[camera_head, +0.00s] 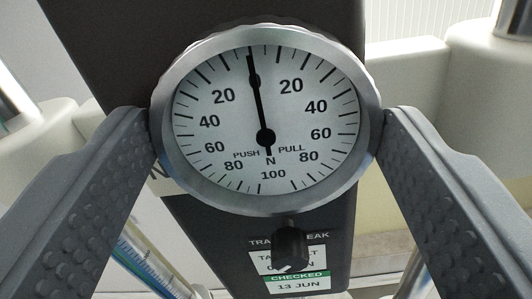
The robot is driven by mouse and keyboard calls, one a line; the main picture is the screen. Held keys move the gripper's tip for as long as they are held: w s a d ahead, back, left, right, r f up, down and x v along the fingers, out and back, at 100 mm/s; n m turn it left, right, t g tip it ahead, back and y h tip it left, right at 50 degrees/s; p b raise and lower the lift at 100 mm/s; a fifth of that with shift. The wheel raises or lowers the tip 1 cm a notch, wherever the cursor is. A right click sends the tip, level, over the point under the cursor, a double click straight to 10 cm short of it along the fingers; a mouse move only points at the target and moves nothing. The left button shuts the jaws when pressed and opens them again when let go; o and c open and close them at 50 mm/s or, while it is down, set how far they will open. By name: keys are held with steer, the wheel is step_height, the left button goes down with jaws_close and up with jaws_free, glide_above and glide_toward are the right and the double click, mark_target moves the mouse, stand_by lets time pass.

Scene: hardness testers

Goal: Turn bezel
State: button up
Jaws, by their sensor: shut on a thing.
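A round dial gauge with a silver bezel (172,172) faces me on the front of a dark upright instrument body (105,50). Its white dial (215,150) is marked PUSH, PULL and N, with numbers up to 100. The black needle (259,100) points up, slightly left of straight up, close to the top mark. My gripper (267,130) has one grey textured finger on each side of the bezel. Both fingertips touch its rim at the left and right, and the gripper is shut on it. The bezel's back edge is mostly hidden.
A black knob (291,246) sticks out below the dial, beside a label reading CHECKED 13 JUN (297,284). Pale rounded housings (480,75) stand behind at both sides. A clear tube with blue markings (150,268) shows at lower left.

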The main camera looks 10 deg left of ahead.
steer(key=o, duration=1)
steer(key=s+b, duration=0.1)
steer(key=s, duration=0.3)
steer(key=s+b, duration=0.2)
steer(key=s, duration=0.3)
steer(key=s+d+b, duration=0.1)
steer(key=s, duration=0.3)
steer(key=shift+s+f+b, duration=0.1)
steer(key=shift+s+b, duration=0.25)
steer(key=shift+b, duration=0.05)
